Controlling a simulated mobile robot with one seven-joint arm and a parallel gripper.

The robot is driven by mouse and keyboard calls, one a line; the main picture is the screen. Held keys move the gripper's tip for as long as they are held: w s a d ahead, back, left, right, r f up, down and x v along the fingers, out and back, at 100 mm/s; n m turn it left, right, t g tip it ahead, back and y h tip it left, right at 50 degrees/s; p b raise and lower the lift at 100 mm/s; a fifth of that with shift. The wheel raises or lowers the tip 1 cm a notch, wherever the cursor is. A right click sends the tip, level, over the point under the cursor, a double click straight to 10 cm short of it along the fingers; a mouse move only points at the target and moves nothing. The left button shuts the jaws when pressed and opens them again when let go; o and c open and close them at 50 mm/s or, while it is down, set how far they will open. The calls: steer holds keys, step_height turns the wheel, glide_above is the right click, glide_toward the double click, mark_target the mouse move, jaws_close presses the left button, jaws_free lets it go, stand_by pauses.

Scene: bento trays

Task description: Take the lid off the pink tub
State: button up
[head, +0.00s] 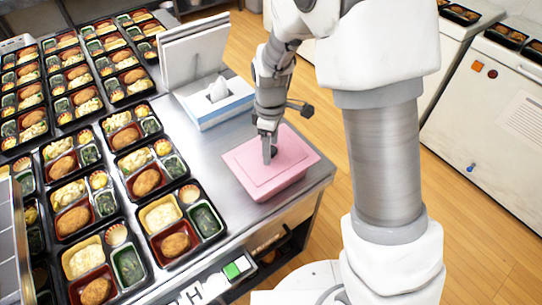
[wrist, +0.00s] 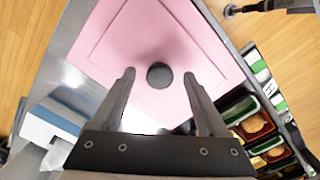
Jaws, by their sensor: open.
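The pink tub (head: 270,187) stands near the right corner of the steel counter with its flat pink lid (head: 291,150) on it. In the wrist view the lid (wrist: 182,27) fills the upper middle, with a round dark knob (wrist: 159,75) at its centre. In the head view my gripper hides most of the knob. My gripper (head: 268,158) points down over the lid. In the wrist view my gripper (wrist: 159,76) is open, with one finger on each side of the knob and a gap to it on both sides.
A tissue box (head: 213,105) and a white upright folder (head: 195,50) stand behind the tub. Many filled bento trays (head: 180,225) cover the counter to the left. The counter's edge (head: 328,178) is close on the tub's right, with wooden floor beyond.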

jaws_close()
stand_by(0.4)
steer(key=shift+r, duration=0.1)
